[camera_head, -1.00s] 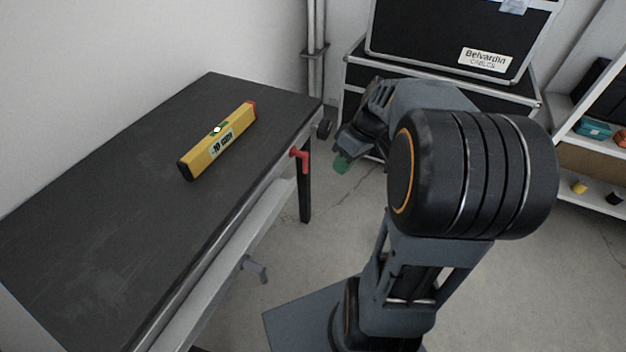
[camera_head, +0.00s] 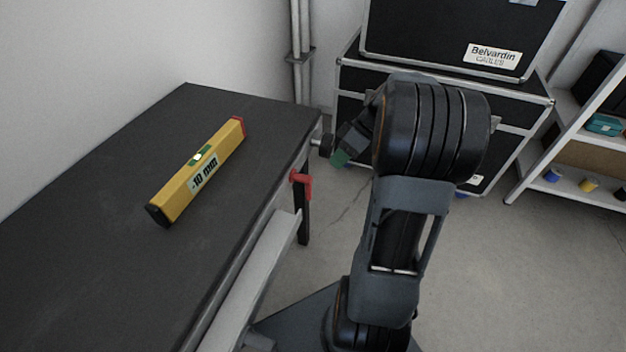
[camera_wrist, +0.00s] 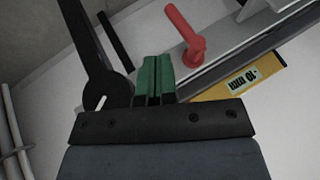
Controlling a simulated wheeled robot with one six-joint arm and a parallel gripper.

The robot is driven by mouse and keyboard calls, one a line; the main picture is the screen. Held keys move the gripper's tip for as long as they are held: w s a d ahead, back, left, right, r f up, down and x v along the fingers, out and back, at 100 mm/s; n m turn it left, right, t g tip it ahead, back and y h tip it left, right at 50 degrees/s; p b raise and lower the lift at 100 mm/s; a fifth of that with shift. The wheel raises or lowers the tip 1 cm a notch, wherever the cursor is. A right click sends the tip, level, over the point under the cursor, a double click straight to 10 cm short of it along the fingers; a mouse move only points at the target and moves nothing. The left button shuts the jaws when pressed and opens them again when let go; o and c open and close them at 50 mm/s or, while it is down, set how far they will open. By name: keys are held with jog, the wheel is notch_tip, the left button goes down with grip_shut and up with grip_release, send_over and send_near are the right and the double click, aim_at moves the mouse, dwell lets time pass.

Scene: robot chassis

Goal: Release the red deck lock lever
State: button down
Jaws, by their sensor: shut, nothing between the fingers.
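The red deck lock lever (camera_head: 302,184) is on the right edge of the dark bench, near its far corner, and its handle hangs down in the head view. In the wrist view the red lever (camera_wrist: 186,32) is ahead of the fingers and slightly right, apart from them. My gripper (camera_head: 340,158) is to the right of the lever in the head view, clear of the bench edge. Its green fingertips (camera_wrist: 155,77) are together with nothing between them.
A yellow level (camera_head: 199,171) marked "-10 mm" lies on the dark bench top (camera_head: 90,235). A black knob (camera_head: 327,146) sits at the bench's far corner. Black cases (camera_head: 440,45) stand behind my arm, and a shelf (camera_head: 565,155) stands at right. The floor between is open.

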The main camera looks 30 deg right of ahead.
jog(key=b+x, duration=0.3)
jog(key=x, duration=0.7)
jog(key=shift+s, duration=0.2)
dwell(0.5)
jog(key=shift+f, duration=0.1)
